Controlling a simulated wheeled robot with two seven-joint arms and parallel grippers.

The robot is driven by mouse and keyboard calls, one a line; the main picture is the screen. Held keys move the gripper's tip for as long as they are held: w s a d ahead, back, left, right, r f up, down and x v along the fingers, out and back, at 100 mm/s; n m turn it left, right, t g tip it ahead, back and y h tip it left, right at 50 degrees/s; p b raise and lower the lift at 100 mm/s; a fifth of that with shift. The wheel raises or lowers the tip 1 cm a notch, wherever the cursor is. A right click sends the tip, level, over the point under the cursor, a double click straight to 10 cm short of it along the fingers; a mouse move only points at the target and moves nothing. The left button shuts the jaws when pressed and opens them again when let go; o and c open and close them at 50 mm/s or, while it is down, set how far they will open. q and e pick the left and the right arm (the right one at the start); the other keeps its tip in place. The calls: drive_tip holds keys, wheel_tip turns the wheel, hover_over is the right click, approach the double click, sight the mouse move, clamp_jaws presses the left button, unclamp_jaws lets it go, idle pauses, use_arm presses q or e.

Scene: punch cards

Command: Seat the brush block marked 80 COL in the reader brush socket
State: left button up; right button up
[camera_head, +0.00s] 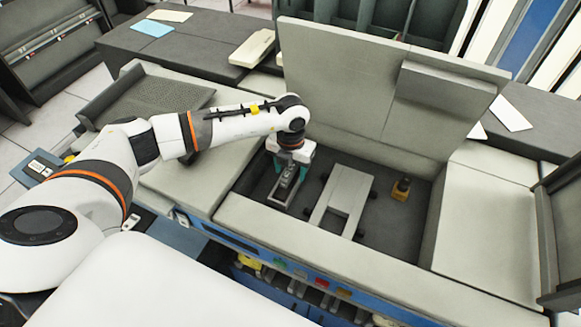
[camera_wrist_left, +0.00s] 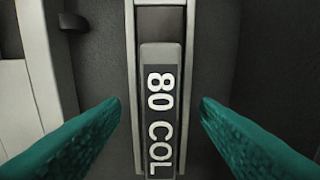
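The brush block (camera_wrist_left: 160,115), with 80 COL in white letters on a dark label, lies in line with a long light-grey frame (camera_wrist_left: 131,75) in the left wrist view. Frame rails run along both its sides; I cannot tell how deep it sits. My left gripper (camera_wrist_left: 160,103) is open, with a teal finger on each side of the block and a gap at both. In the head view the left gripper (camera_head: 288,178) points down into the dark machine well, over the narrow grey frame (camera_head: 281,194). My right gripper is not in view.
A light-grey bracket (camera_head: 345,194) stands close to the right of the gripper. Farther right is a small amber block with a dark top (camera_head: 401,189). The raised cover (camera_head: 345,90) stands behind the well, and a front ledge (camera_head: 300,245) borders it.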

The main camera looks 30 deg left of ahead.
sight(291, 168)
use_arm(q)
wheel_tip(291, 168, up, 12)
drive_tip(key=b, duration=0.2)
idle(0.4)
idle(0.4)
